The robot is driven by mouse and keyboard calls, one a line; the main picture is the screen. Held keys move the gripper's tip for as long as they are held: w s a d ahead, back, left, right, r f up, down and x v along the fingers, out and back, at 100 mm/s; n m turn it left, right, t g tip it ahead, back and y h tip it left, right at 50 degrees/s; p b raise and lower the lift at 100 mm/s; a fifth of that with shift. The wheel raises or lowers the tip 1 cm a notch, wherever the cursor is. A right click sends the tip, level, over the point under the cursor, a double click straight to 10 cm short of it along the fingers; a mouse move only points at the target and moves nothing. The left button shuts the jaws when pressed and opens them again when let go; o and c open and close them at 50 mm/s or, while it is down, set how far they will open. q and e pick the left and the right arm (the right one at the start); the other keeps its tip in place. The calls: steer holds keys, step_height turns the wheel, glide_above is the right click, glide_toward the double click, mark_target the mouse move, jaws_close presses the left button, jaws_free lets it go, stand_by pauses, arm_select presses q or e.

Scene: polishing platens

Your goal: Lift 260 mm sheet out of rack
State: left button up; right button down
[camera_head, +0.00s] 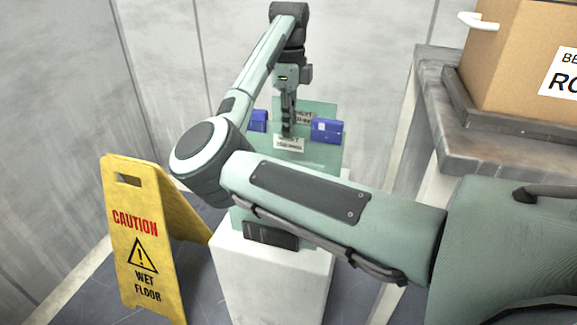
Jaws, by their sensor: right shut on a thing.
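My right gripper (288,127) reaches down at the top centre and is shut on a translucent green sheet (320,155). A white label (289,143) on a sheet shows just below the fingertips; its size print is too small to read surely. A second label (304,117) shows behind the fingers, apparently on another sheet farther back. Blue blocks sit at both sides of the sheets, one on the right (327,131) and one on the left (258,120). My right forearm hides much of the sheets and the rack. My left gripper is out of view.
A white pedestal (270,285) stands below, with a dark part (271,234) on its top. A yellow wet-floor sign (145,235) stands left. On the right, a cardboard box (520,55) rests on a grey-topped table (440,100). Grey walls close the back.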

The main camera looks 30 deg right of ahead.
steer(key=shift+w+r, duration=0.1)
steer(key=shift+r, duration=0.1)
steer(key=shift+r, duration=0.15)
steer(key=shift+r+p, duration=2.8)
steer(key=shift+r, duration=1.25)
